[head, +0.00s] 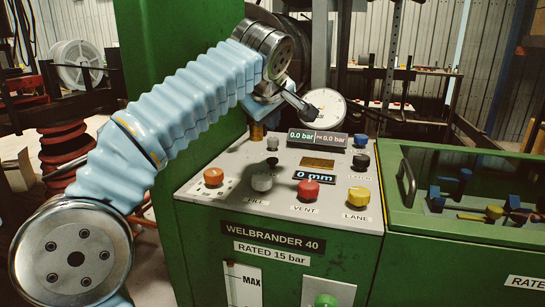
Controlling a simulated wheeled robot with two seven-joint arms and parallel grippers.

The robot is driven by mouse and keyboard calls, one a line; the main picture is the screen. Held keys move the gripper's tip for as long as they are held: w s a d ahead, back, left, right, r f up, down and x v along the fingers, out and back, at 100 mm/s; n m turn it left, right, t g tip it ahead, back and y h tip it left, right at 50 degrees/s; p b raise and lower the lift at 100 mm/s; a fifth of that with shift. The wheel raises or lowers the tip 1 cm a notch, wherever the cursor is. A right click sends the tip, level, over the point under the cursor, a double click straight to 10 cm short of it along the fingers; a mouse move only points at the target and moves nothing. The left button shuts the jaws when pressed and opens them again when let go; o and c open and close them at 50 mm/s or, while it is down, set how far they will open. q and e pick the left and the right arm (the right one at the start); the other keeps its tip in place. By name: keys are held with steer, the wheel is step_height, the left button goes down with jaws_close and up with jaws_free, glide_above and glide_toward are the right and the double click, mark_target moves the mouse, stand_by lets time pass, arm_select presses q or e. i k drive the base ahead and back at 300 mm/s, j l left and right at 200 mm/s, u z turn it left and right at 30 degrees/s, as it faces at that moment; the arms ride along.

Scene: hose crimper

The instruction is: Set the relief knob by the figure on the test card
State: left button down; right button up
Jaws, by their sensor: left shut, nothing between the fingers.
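My left gripper (307,109) is shut and empty, held above the back of the machine's control panel (225,205), in front of a round white dial gauge (326,107). No knob label that I can read says relief, so I cannot tell which knob it is. The panel carries an orange knob (213,176), a grey knob (262,182), a red knob (308,190) over the label VENT, a yellow knob (358,196) over LANE, a black knob (361,161) and a blue knob (361,141). I cannot make out a test card. My right gripper is out of view.
A plate (270,254) says RATED 15 bar. My left arm crosses the left side; space above the panel's front is clear.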

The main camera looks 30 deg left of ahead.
mark_target(213, 176)
steer(key=k+l, duration=0.3)
steer(key=k, duration=0.15)
steer(key=k+l, duration=0.35)
steer(key=k, duration=0.1)
